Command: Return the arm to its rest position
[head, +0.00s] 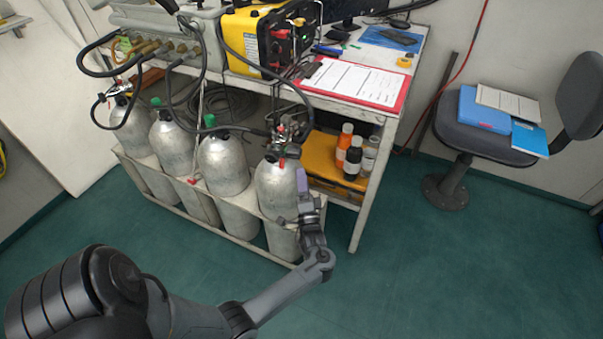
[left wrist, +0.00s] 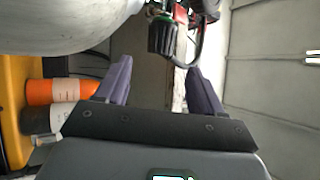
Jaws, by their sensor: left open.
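My left arm comes in from the lower left of the head view and reaches to the rightmost air cylinder (head: 276,187). My left gripper (head: 301,178) is in front of that cylinder's right side, just below its valve (head: 283,145). In the left wrist view its two purple fingers (left wrist: 160,88) are spread apart with nothing between them. A black valve knob (left wrist: 161,37) and hose show beyond the fingertips. The grey cylinder (left wrist: 60,22) fills the upper left there. My right gripper is not in view.
Several cylinders stand in a rack (head: 180,205) beside a bench with a clipboard (head: 353,80) and a yellow unit (head: 262,38). Bottles (head: 354,155) stand on a yellow case on the lower shelf. A chair (head: 480,135) holds folders. The green floor (head: 450,270) at right is clear.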

